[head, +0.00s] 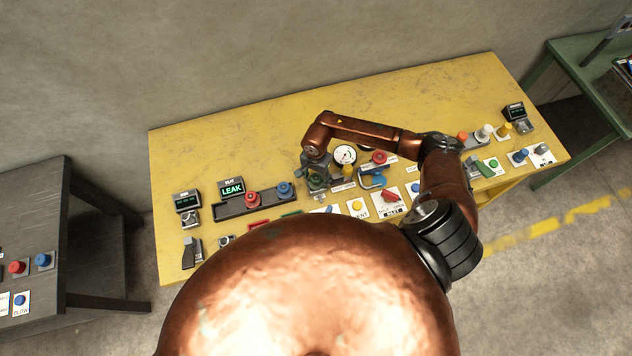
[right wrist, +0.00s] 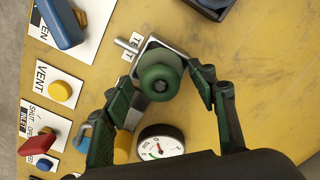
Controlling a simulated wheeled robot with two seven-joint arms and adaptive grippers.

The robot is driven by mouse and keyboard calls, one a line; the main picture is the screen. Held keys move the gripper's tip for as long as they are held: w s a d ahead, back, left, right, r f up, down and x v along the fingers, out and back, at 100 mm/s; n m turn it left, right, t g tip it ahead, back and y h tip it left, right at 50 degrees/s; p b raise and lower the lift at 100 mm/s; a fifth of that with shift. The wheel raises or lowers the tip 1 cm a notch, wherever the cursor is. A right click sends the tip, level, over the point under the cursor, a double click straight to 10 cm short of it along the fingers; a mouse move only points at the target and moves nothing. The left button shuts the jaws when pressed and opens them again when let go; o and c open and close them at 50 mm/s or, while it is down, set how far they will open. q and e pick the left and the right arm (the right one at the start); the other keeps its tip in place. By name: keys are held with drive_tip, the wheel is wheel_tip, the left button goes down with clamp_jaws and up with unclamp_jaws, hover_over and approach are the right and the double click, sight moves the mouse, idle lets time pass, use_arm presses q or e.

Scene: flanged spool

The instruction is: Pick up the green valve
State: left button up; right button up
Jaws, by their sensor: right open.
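The green valve (right wrist: 158,78) is a round, flanged, spool-like piece. In the right wrist view it sits on a small silver metal block, seen from above. My right gripper (right wrist: 166,74) is open, with one dark green finger on each side of the valve. Whether the fingers touch it I cannot tell. In the head view the green valve (head: 316,183) is partly hidden under my right gripper (head: 314,170), near the middle of the yellow table. My left gripper is not in view.
A pressure gauge (right wrist: 161,143) stands close beside the valve. A dark tray (head: 231,209) with red and blue knobs lies to the left. Label cards with coloured buttons lie near the front. The back of the yellow table (head: 230,145) is clear.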

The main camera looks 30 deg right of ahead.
drive_tip(key=shift+c, duration=0.2)
clamp_jaws()
idle(0.3)
